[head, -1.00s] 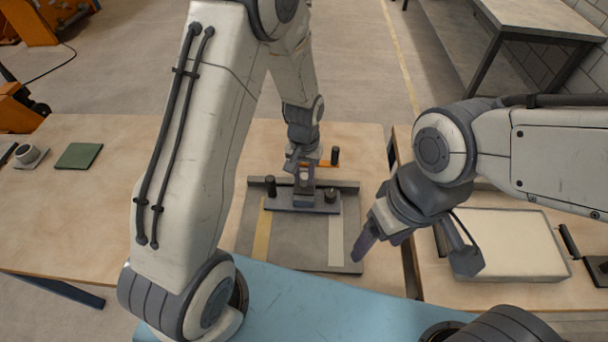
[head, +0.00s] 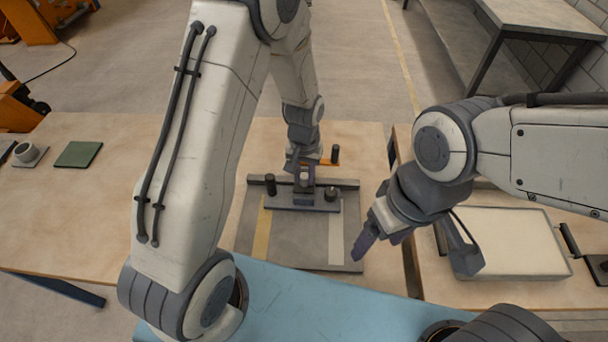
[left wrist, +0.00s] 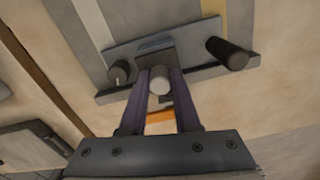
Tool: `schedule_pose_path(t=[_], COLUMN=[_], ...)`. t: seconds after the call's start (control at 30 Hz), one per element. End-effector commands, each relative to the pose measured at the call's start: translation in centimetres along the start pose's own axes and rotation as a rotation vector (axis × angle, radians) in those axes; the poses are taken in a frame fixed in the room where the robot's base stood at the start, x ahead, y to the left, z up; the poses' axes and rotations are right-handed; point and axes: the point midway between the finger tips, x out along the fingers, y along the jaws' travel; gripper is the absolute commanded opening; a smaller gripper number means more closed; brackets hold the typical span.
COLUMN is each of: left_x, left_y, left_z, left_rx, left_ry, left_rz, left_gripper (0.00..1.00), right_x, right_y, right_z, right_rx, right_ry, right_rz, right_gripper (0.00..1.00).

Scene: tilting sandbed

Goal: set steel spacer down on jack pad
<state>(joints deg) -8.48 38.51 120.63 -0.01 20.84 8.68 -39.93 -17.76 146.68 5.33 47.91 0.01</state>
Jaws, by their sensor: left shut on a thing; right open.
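My left gripper (head: 304,184) is shut on a small piece with a pale round top, which I take for the steel spacer; the left wrist view shows that pale top (left wrist: 160,86) between the two purple fingers. A dark block (left wrist: 158,55) shows just beyond the fingertips, over a grey bar-shaped plate (head: 286,199). I cannot tell whether the held piece touches the plate, or which surface is the jack pad. My right gripper (head: 378,238) is open and empty, right of the grey base board (head: 300,240).
Dark posts stand near the plate's left end (head: 270,184), right end (head: 331,193) and behind it (head: 335,154). A cream-filled tray (head: 510,243) lies on the right table. A green pad (head: 78,154) and small cup (head: 26,151) lie far left. The wooden table between is clear.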

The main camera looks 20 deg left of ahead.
Motion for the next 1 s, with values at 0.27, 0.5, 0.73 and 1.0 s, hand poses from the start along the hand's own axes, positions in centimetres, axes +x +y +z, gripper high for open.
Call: schedule_pose_path(t=[0.27, 0.5, 0.73, 1.0], left_x=[0.31, 0.3, 0.31, 0.31], left_y=[0.0, 0.0, 0.0, 0.0], left_z=[-0.01, -0.01, 0.0, 0.0], left_rx=[0.0, 0.0, 0.0, 0.0], left_ry=[0.0, 0.0, 0.0, 0.0], left_rz=[0.0, 0.0, 0.0, 0.0], left_gripper=[0.0, 0.66, 0.85, 0.96], right_x=[0.11, 0.11, 0.11, 0.11], right_y=[0.01, 0.01, 0.01, 0.01], right_z=[0.01, 0.0, 0.01, 0.01], right_rx=[0.0, 0.0, 0.0, 0.0], right_ry=[0.0, 0.0, 0.0, 0.0], right_rz=[0.0, 0.0, 0.0, 0.0], right_gripper=[0.74, 0.74, 0.74, 0.74])
